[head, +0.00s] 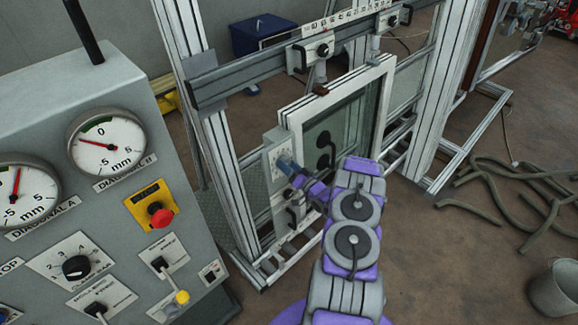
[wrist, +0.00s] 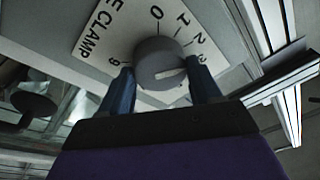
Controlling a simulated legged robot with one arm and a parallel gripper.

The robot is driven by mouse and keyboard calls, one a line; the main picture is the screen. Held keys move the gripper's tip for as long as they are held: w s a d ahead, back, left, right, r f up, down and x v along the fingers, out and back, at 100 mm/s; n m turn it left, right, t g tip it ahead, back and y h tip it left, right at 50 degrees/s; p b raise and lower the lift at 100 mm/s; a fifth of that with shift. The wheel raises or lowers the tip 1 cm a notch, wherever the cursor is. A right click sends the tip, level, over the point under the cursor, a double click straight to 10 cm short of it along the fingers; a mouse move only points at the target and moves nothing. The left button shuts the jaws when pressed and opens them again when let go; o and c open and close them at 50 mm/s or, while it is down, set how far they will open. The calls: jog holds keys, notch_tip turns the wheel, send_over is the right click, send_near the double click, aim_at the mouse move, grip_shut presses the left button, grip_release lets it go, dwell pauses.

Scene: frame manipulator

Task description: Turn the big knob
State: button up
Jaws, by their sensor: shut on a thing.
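The big knob (wrist: 160,62) is a round grey dial with a light pointer line, on a white plate (wrist: 92,42) marked with numbers and the word CLAMP. In the wrist view my gripper (wrist: 160,82) has one blue finger on each side of the knob and is shut on it. The pointer line lies toward the right of the knob. In the head view my gripper (head: 284,162) reaches the grey panel (head: 270,153) on the left side of the metal frame. There the knob itself is hidden behind the fingers.
A grey control console (head: 110,200) with gauges, a small knob and a red button stands close on the left. Aluminium posts (head: 215,140) surround the panel. Hoses (head: 510,200) and a bucket (head: 555,290) lie on the floor at right.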

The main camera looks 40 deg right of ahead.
jog(key=m+h, duration=0.1)
jog(key=m, duration=0.4)
jog(key=m+g+h, duration=0.1)
jog(key=m, duration=0.4)
jog(key=shift+f+p, duration=0.1)
jog(key=shift+p, duration=0.25)
jog(key=shift+s+m, duration=0.1)
jog(key=shift+m, duration=0.2)
jog(key=o, duration=1.1)
jog(key=shift+d, duration=0.15)
jog(key=shift+c, duration=0.2)
